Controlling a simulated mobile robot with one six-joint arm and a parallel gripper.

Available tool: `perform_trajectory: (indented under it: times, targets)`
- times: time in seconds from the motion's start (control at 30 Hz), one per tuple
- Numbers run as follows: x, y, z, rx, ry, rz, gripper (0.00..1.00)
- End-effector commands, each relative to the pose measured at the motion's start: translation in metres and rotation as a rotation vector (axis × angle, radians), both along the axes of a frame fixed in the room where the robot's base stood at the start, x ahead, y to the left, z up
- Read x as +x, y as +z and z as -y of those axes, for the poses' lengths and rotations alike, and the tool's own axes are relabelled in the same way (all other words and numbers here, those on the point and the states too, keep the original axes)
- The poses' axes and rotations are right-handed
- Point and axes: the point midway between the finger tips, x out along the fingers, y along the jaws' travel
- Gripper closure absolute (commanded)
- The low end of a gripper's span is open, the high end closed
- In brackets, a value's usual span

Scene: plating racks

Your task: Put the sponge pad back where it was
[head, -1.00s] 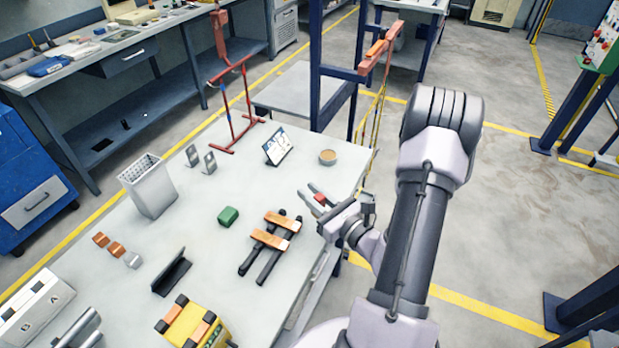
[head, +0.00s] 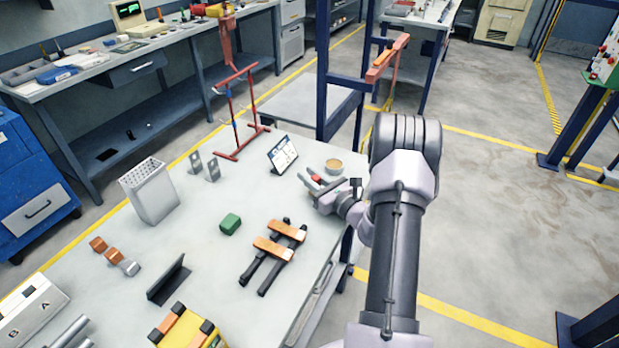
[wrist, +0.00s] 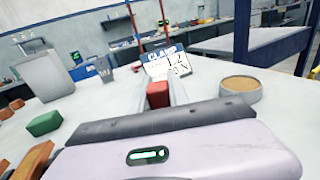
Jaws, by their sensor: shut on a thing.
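My gripper (head: 306,176) is shut on a small red block (wrist: 158,95), likely the sponge pad, though its material is hard to tell. The red block also shows between the fingers in the head view (head: 316,178). My gripper is over the table's far right part, just left of and nearer than a round dish (head: 333,169) with a tan top. A white card on a stand (head: 282,155) is beyond the fingertips; it reads "CLAMP" in the wrist view (wrist: 168,64). A green block (head: 230,223) lies on the table to the left.
Two black clamps with orange bars (head: 273,250) lie nearer on the table (head: 205,255). A perforated metal bin (head: 152,195), a red stand (head: 240,110) and small grey plates (head: 204,165) are farther left. Bare tabletop lies between the green block and the card.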

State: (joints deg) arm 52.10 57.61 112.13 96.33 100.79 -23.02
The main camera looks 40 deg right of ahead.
Motion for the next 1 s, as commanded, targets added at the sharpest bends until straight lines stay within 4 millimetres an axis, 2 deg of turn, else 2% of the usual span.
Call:
perform_trajectory:
  times: [0.07, 0.1, 0.2, 0.47, 0.53, 0.67, 0.8, 0.9, 1.0]
  targets:
    - [0.0, -0.004, 0.0, 0.0, 0.0, 0.0, 1.0]
    - [0.0, -0.003, 0.0, 0.0, 0.0, 0.0, 0.73]
    - [0.0, -0.003, 0.0, 0.0, 0.0, 0.0, 0.57]
    - [0.0, -0.002, 0.0, 0.0, 0.0, 0.0, 0.57]
    - [-0.001, 0.004, 0.0, 0.0, 0.0, 0.0, 0.57]
    - [-0.03, 0.003, 0.001, 0.003, -0.004, -0.002, 0.57]
    - [-0.072, 0.003, 0.002, 0.002, -0.005, -0.001, 0.57]
    - [-0.096, 0.003, 0.001, 0.002, -0.004, 0.0, 0.57]
    - [-0.112, 0.002, 0.001, 0.001, -0.003, -0.001, 0.57]
